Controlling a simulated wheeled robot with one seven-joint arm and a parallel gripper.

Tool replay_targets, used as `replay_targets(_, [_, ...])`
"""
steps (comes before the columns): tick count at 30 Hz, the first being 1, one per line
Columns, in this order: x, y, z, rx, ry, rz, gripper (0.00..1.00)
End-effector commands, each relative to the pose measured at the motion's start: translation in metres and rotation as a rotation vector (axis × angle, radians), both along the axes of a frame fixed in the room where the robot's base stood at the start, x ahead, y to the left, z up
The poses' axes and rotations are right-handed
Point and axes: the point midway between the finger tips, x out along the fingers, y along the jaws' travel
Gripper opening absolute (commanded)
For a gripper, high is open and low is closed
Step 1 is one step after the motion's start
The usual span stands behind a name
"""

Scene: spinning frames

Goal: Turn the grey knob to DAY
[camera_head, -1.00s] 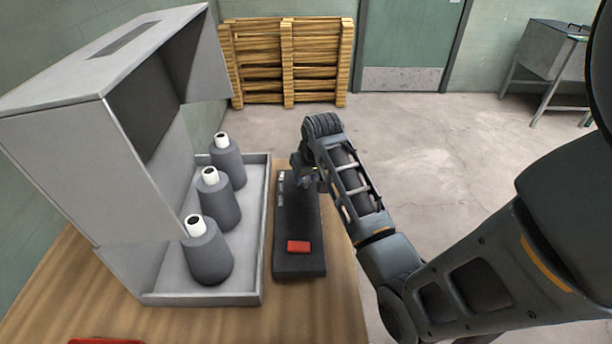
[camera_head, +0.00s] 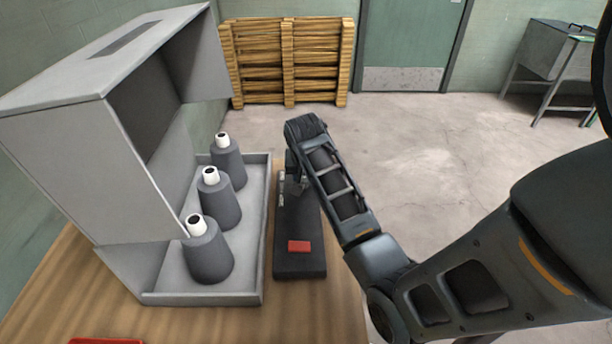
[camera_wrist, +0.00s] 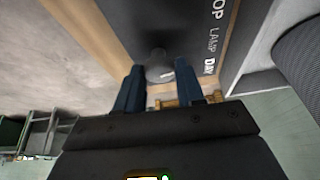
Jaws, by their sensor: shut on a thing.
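The grey knob (camera_wrist: 157,64) sits on a dark control panel in the wrist view. A short white mark shows on its lower right side, on the side toward the word DAY (camera_wrist: 209,67). The word LAMP and letters ending in OP are printed farther up the panel (camera_wrist: 165,18). My gripper (camera_wrist: 158,88) has one finger on each side of the knob and is shut on it. In the head view my gripper (camera_head: 296,186) is at the far end of the dark panel (camera_head: 300,220), and my wrist hides the knob.
A red block (camera_head: 299,246) is on the near end of the panel. Left of it stands a grey open-fronted housing (camera_head: 262,240) with several dark bobbins with white tops (camera_head: 215,252). A red thing (camera_head: 105,341) lies at the table's near edge.

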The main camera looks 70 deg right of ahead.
Motion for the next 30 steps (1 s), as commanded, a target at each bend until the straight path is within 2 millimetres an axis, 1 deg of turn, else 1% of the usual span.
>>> replay_targets(12, [0.005,0.0013,0.0002,0.001,0.001,-0.39,0.07])
replay_targets(18, [0.0061,0.0009,0.0003,0.001,0.0,-0.555,0.07])
replay_targets(24, [0.0067,0.0007,0.0001,0.002,0.0,-0.679,0.07])
replay_targets(30, [0.0068,0.0001,0.0,0.002,0.0,-0.755,0.07])
